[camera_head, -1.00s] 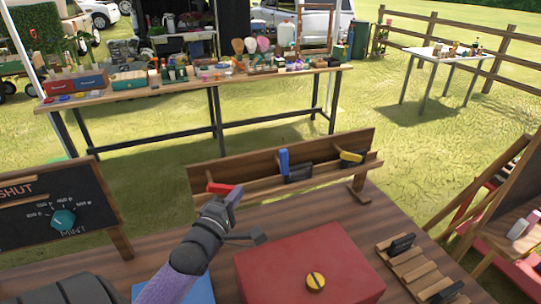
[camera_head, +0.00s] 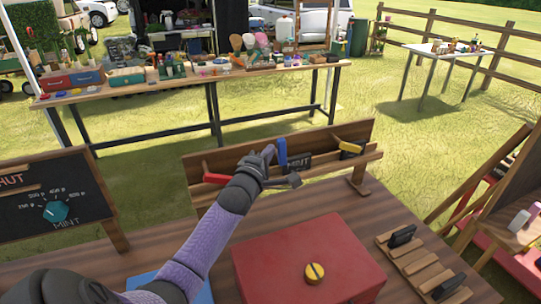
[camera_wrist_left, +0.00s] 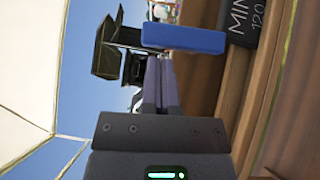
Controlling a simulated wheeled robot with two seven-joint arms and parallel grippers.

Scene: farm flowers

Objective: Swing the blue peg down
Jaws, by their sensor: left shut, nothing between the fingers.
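The blue peg (camera_head: 283,150) stands upright on the wooden rack (camera_head: 215,160), just left of the small black MINT sign (camera_head: 297,162). In the left wrist view, which is turned sideways, the blue peg (camera_wrist_left: 185,38) lies across the picture just past the fingertips. My left gripper (camera_head: 268,152) is shut and empty, at the left side of the blue peg near its upper part. My left gripper (camera_wrist_left: 162,62) also shows in the wrist view. I cannot tell whether it touches the peg. My right gripper is not in view.
A chalkboard (camera_head: 30,215) with a teal dial stands left.

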